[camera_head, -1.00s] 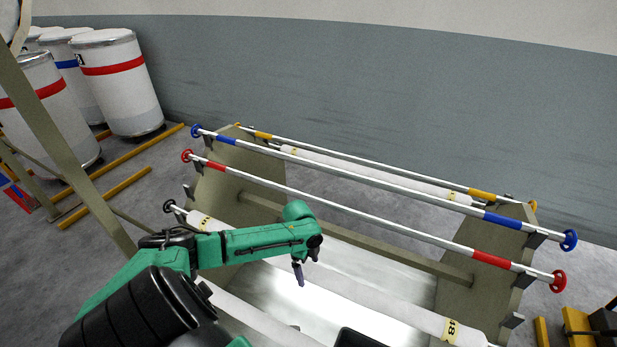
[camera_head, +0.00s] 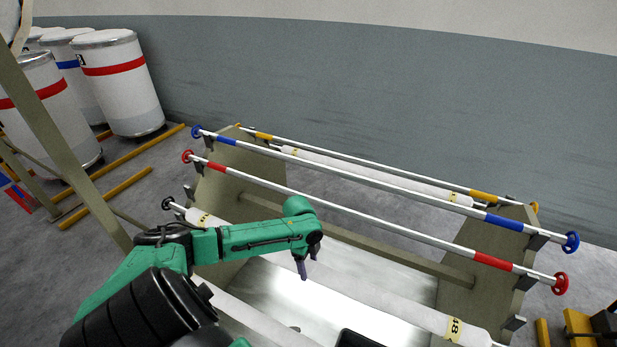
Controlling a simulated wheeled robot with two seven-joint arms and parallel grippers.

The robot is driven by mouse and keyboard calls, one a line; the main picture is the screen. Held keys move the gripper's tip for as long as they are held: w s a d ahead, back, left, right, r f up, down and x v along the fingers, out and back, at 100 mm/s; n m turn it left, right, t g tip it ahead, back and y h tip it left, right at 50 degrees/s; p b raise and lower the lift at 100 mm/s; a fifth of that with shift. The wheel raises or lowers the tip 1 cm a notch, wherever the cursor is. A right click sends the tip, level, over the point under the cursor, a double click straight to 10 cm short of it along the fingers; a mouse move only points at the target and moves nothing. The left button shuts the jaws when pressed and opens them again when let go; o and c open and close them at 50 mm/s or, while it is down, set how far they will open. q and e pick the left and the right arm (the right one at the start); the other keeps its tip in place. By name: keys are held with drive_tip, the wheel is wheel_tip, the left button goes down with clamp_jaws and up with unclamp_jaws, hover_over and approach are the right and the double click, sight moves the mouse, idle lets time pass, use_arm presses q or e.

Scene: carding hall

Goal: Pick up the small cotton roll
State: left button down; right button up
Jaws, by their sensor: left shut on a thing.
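A long white cotton roll (camera_head: 380,291) with yellow labels near its ends lies slantwise across the low front of the rack. A black end shows at its left. My left gripper (camera_head: 302,268) comes down from the green arm over the roll's middle and is shut on it. The grip itself is partly hidden by the wrist, with only a dark finger showing. A second white roll (camera_head: 255,318) lies lower and nearer, partly hidden by my arm. My right gripper is not in view.
Red-marked (camera_head: 350,221) and blue-marked (camera_head: 360,181) rods span the rack above and behind the roll, with a yellow-marked rod (camera_head: 370,164) farther back. The rack's end plates (camera_head: 485,283) stand at both sides. White drums (camera_head: 118,85) stand at the back left.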

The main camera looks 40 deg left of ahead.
use_arm(q)
wheel_tip(320, 180, up, 18)
drive_tip(key=shift+r+b, duration=0.2)
drive_tip(key=shift+b, duration=0.25)
wheel_tip(320, 180, up, 7)
drive_tip(key=p, duration=1)
hover_over(308, 263)
drive_tip(key=shift+d, duration=0.1)
